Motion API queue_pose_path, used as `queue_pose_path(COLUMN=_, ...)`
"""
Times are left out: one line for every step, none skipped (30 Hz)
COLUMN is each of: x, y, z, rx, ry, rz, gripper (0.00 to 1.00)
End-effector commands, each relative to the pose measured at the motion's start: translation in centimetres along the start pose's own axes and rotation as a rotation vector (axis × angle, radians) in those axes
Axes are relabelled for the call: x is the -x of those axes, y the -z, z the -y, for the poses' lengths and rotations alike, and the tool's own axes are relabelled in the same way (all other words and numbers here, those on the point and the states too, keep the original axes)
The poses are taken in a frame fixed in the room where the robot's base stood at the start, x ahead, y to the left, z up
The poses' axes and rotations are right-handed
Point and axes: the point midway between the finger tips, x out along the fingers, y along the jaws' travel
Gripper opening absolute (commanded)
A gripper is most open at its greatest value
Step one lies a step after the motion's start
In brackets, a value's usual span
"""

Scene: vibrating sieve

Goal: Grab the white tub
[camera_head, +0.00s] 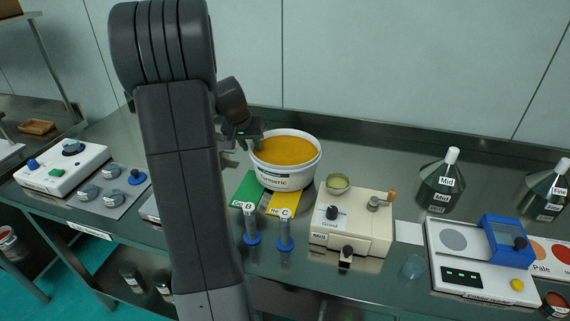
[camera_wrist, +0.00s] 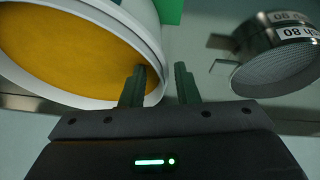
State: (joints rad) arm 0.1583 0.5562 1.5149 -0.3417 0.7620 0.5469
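The white tub (camera_head: 286,183) stands on the steel bench, full of yellow-orange powder, with a label on its front. In the wrist view its white rim (camera_wrist: 153,35) curves across the upper left. My gripper (camera_head: 243,146) is at the tub's upper left rim, pointing down. In the wrist view my gripper (camera_wrist: 161,72) is open, with a gap between the fingers. The left finger is over the powder inside the rim and the right finger is outside. The tub wall lies between them, and I see no clear contact on both sides.
A green card (camera_head: 247,190) and a yellow card (camera_head: 283,203) lie in front of the tub, with blue-based cylinders nearby. A cream grinder (camera_head: 352,225) stands close on the right. A metal sieve (camera_wrist: 280,55) shows right of my fingers in the wrist view.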

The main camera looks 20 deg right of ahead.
Motion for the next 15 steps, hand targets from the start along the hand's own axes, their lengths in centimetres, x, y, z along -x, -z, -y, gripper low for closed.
queue_pose_path(x=-0.7, y=0.1, z=-0.1, rx=0.0, ry=-0.002, rz=0.004, gripper=0.28)
queue_pose_path(x=-1.1, y=0.2, z=-0.2, rx=0.0, ry=-0.002, rz=0.004, gripper=0.28)
queue_pose_path(x=-1.6, y=0.3, z=-0.2, rx=0.0, ry=-0.002, rz=0.004, gripper=0.28)
queue_pose_path(x=-2.0, y=0.4, z=-0.2, rx=0.0, ry=-0.001, rz=0.004, gripper=0.28)
queue_pose_path(x=-2.5, y=0.4, z=-0.2, rx=0.001, ry=-0.001, rz=0.004, gripper=0.28)
queue_pose_path(x=-3.0, y=0.3, z=-0.2, rx=0.001, ry=-0.001, rz=0.004, gripper=0.28)
queue_pose_path(x=-3.3, y=0.3, z=-0.1, rx=0.0, ry=-0.001, rz=0.004, gripper=0.28)
queue_pose_path(x=-3.5, y=0.3, z=-0.1, rx=0.0, ry=0.0, rz=0.003, gripper=0.28)
queue_pose_path(x=-3.8, y=0.3, z=-0.1, rx=0.0, ry=0.0, rz=0.002, gripper=0.28)
queue_pose_path(x=-3.9, y=0.3, z=-0.1, rx=0.0, ry=0.0, rz=0.002, gripper=0.28)
queue_pose_path(x=-4.0, y=0.3, z=-0.1, rx=0.0, ry=0.0, rz=0.001, gripper=0.28)
queue_pose_path(x=-4.0, y=0.3, z=-0.1, rx=0.0, ry=0.0, rz=0.001, gripper=0.28)
queue_pose_path(x=-4.0, y=0.3, z=-0.1, rx=0.0, ry=0.0, rz=0.001, gripper=0.28)
queue_pose_path(x=-4.0, y=0.3, z=-0.1, rx=0.0, ry=0.0, rz=0.001, gripper=0.28)
queue_pose_path(x=-4.0, y=0.3, z=-0.1, rx=0.0, ry=0.0, rz=0.001, gripper=0.28)
